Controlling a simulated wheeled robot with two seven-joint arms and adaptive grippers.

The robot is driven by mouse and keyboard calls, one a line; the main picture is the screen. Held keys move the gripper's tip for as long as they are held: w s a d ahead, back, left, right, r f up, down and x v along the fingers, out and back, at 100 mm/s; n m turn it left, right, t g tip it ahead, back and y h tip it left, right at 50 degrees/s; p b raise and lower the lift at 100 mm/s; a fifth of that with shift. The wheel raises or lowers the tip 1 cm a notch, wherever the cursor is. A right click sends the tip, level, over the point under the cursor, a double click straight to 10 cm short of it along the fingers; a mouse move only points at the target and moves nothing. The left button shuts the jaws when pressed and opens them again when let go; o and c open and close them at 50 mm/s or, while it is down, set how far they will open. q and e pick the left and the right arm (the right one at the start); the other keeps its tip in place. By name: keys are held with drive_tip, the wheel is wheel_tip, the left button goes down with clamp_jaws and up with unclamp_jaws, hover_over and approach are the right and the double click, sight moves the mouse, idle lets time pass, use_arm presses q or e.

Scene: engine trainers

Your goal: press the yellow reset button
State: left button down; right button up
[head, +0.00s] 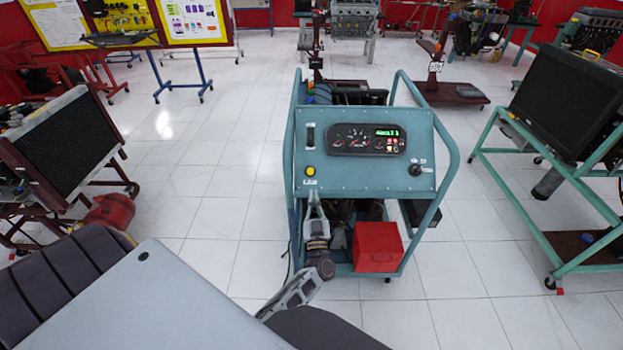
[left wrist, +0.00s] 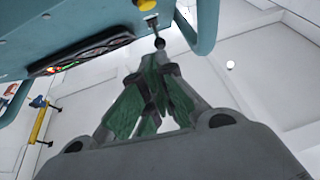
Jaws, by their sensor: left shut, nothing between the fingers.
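The yellow reset button (head: 310,171) is a small round knob on the lower left of the sloping teal control panel (head: 360,181). It also shows at the top edge of the left wrist view (left wrist: 147,4), partly cut off. My left gripper (head: 313,195) is shut and empty, just below the button in the head view, close to the panel's lower edge. I cannot tell the exact gap; no contact is visible. In the left wrist view its green-padded fingers (left wrist: 153,78) point toward the panel. My right gripper is not in view.
A black lever (head: 310,135) stands above the button, and a gauge cluster (head: 367,139) lies to its right. Teal tube rails (head: 450,150) flank the panel. A red box (head: 377,246) sits low on the cart. White floor is clear around the cart.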

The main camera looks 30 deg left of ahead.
use_arm(q)
drive_tip(key=shift+w, duration=0.1)
wheel_tip(320, 180, up, 4)
drive_tip(key=f+b, duration=0.1)
drive_tip(key=b, duration=0.1)
hover_over(311, 174)
drive_tip(key=s+d, duration=0.3)
drive_tip(key=s, duration=0.1)
drive_tip(key=shift+w+a+f+b, duration=0.2)
drive_tip(key=shift+a+f+b, duration=0.1)
drive_tip(key=shift+b, duration=0.55)
drive_tip(key=shift+w+a+f+b, duration=0.1)
drive_tip(key=shift+w+f+b, duration=0.1)
drive_tip(key=shift+f+b, duration=0.15)
drive_tip(key=shift+w+a+f+b, duration=0.25)
drive_tip(key=shift+f+b, duration=0.2)
drive_tip(key=shift+b, duration=0.3)
drive_tip(key=shift+w+f+b, duration=0.15)
drive_tip(key=shift+b, duration=0.15)
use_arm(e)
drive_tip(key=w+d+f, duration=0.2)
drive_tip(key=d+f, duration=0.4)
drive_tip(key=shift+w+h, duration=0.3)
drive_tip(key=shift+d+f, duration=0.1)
use_arm(q)
drive_tip(key=shift+a, duration=0.1)
